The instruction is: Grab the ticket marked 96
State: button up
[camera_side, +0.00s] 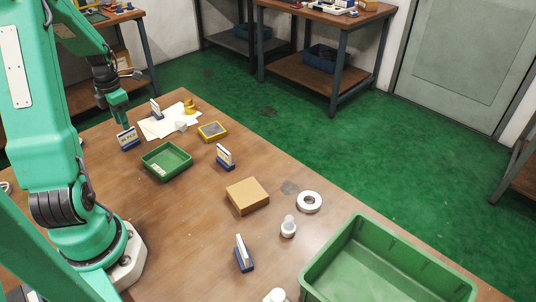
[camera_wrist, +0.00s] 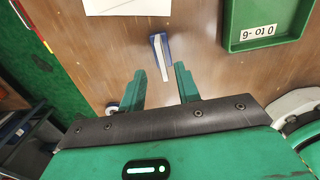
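A white ticket in a blue stand (camera_side: 128,138) is upright on the table by my gripper (camera_side: 121,121). Its face carries small print that looks like a number and "PCS"; I cannot read the number surely. In the wrist view this ticket (camera_wrist: 161,57) is seen from above, edge-on. My gripper (camera_wrist: 160,70) is open, its two green fingers apart. The ticket's near end lies about between the fingertips, with nothing clamped. Other tickets in blue stands are by the paper (camera_side: 156,108), at mid-table (camera_side: 225,157) and near the front (camera_side: 243,253); their numbers are unreadable.
A small green tray (camera_side: 151,160) stands right of the nearest ticket; in the wrist view its label (camera_wrist: 257,32) shows. White paper (camera_side: 163,126), a yellow-rimmed box (camera_side: 212,131), a cardboard box (camera_side: 247,195), a ring (camera_side: 309,202) and a large green crate (camera_side: 341,257) stand beyond.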

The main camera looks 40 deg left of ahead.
aim_at(126, 132)
jog(key=shift+d+f, duration=0.15)
jog(key=shift+f, duration=2.55)
grip_shut()
